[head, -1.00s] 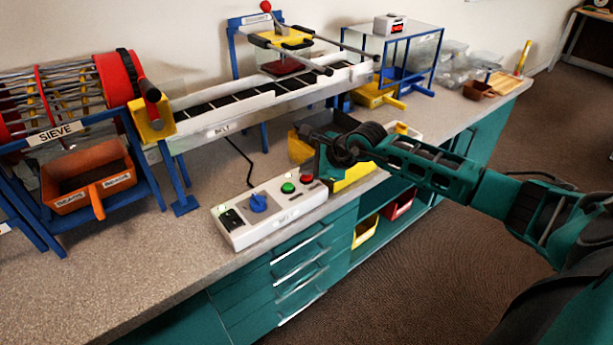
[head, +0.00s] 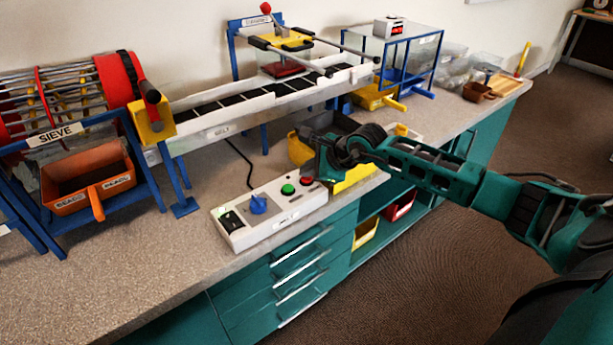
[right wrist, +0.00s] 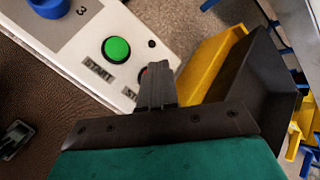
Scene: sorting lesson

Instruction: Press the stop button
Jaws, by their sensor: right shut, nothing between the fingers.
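The control box (head: 270,213) is white and lies at the bench's front edge. It has a blue knob (head: 258,204), a green start button (head: 288,189) and a red stop button (head: 306,181). My right gripper (head: 313,172) is shut and empty, pointing down close by the stop button. In the right wrist view, the shut fingertips (right wrist: 157,72) overlap the red button (right wrist: 144,75) and partly hide it. The green button (right wrist: 116,49) is clear of the fingers. I cannot tell whether the fingers touch the red button. My left gripper is not in view.
Behind the box stands a belt conveyor (head: 220,132) on blue legs. A sieve drum with an orange bin (head: 92,181) stands at left. The bench (head: 110,265) is clear at front left.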

